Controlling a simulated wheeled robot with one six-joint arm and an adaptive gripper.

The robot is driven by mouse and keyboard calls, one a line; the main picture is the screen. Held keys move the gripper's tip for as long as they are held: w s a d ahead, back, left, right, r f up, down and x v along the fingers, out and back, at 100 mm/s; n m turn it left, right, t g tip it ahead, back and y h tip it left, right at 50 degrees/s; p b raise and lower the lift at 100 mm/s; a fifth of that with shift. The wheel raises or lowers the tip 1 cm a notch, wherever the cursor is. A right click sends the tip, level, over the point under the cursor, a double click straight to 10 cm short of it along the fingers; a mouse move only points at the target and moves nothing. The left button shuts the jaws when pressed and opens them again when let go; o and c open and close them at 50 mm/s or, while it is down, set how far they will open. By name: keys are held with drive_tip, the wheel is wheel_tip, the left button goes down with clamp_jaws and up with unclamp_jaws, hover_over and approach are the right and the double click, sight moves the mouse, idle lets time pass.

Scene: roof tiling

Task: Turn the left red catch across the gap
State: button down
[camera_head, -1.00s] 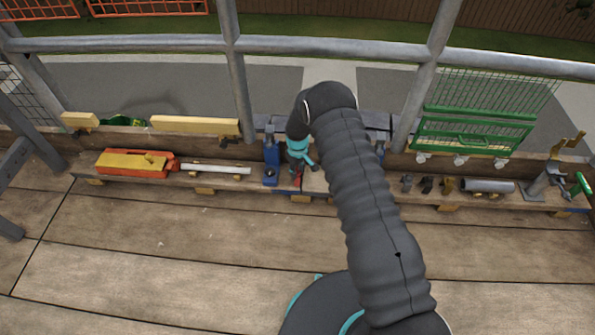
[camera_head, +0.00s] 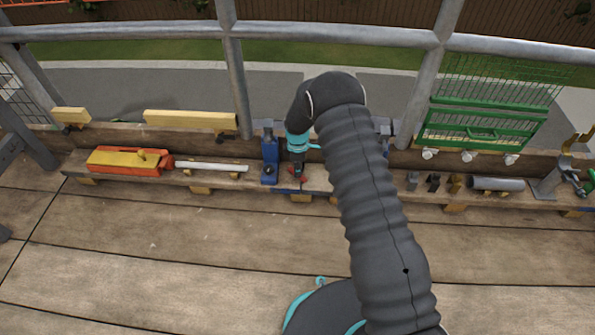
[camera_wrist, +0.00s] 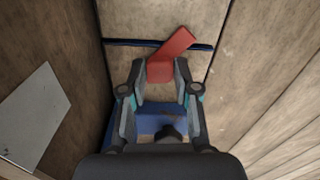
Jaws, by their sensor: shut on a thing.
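The red catch (camera_wrist: 171,54) shows in the wrist view at the top middle, between my fingertips. My gripper (camera_wrist: 160,78) is shut on the catch's near end. In the head view my gripper (camera_head: 296,170) points down at the plank beside the blue block (camera_head: 270,160), with a bit of red at its tips. The grip itself is too small to tell there. A second catch is not visible; my arm hides part of the bench.
An orange and yellow tool (camera_head: 128,160) and a white tube (camera_head: 211,166) lie left on the plank. A green mesh frame (camera_head: 478,135), small dark pieces and a grey cylinder (camera_head: 497,184) are right. Metal rails cross behind. The wooden floor in front is clear.

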drive_tip(key=n+b, duration=0.1)
drive_tip(key=n, duration=0.3)
drive_tip(key=shift+f+n+b, duration=0.1)
drive_tip(key=shift+n+b, duration=0.6)
drive_tip(key=shift+n, duration=1.1)
drive_tip(key=c, duration=0.8)
unclamp_jaws()
drive_tip(key=shift+c, duration=0.2)
wheel_tip(320, 180, up, 12)
